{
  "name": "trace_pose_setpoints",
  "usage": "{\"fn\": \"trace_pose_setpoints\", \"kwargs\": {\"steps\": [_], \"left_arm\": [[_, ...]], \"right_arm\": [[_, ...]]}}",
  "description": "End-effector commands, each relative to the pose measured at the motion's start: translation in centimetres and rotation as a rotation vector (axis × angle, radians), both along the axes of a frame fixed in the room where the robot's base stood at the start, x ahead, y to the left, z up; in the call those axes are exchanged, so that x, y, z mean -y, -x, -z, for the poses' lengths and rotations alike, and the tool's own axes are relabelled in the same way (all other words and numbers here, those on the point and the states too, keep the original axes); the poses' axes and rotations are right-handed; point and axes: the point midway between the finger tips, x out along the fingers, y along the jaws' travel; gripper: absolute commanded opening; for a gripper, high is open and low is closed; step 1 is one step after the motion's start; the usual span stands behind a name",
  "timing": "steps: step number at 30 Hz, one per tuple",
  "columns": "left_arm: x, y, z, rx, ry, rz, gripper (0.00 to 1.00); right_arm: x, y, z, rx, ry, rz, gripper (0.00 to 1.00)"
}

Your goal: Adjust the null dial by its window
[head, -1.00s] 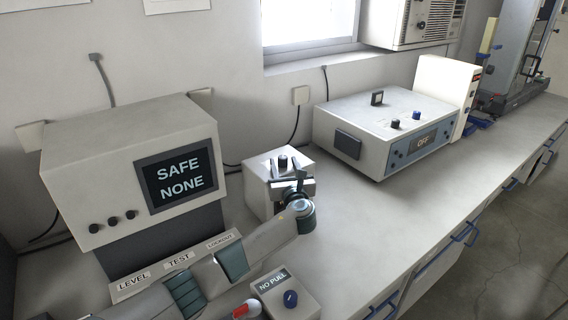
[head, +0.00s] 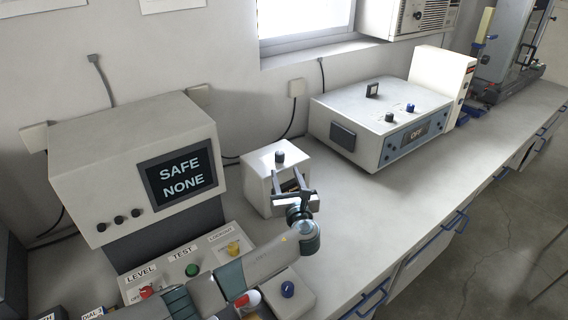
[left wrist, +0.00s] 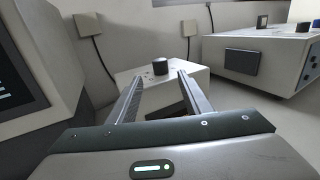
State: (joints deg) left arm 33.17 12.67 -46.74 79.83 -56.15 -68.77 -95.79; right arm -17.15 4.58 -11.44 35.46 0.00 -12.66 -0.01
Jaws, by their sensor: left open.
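The small white box (head: 262,190) stands on the bench with a black knob (head: 280,157) on its top, which I take for the null dial. In the left wrist view the knob (left wrist: 160,67) shows just past and between my fingers. A dark window shows on the box's front in the head view, partly behind my gripper; I cannot read it. My left gripper (head: 287,172) is open and empty in front of the box, its fingers pointing at it, below the knob and apart from it. My right gripper is not in view.
A monitor unit (head: 125,165) reading "SAFE NONE" stands left, above a panel (head: 212,258) with LEVEL and TEST controls. A small box with a blue knob (head: 287,289) stands near my arm. A larger instrument (head: 355,110) reading "OFF" stands right. The bench between is clear.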

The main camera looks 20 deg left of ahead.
Motion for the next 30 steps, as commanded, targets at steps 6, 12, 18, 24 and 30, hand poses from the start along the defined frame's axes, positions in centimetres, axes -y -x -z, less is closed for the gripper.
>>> {"fn": "trace_pose_setpoints", "kwargs": {"steps": [6, 12, 18, 24, 30], "left_arm": [[1.9, 3.5, -0.4, -0.002, 0.002, 0.003, 0.45], [3.1, 6.0, -0.2, -0.003, 0.001, 0.001, 0.45], [3.8, 7.3, 0.0, -0.001, 0.002, 0.002, 0.45], [3.9, 7.4, 0.0, 0.000, 0.001, 0.001, 0.45], [3.9, 7.4, 0.0, 0.000, 0.001, 0.001, 0.45]], "right_arm": [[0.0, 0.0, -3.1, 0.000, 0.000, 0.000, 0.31], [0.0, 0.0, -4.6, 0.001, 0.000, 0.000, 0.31], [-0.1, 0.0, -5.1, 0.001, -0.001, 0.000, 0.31], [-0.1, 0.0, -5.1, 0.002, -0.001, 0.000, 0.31], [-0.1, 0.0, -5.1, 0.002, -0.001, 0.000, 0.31]]}}
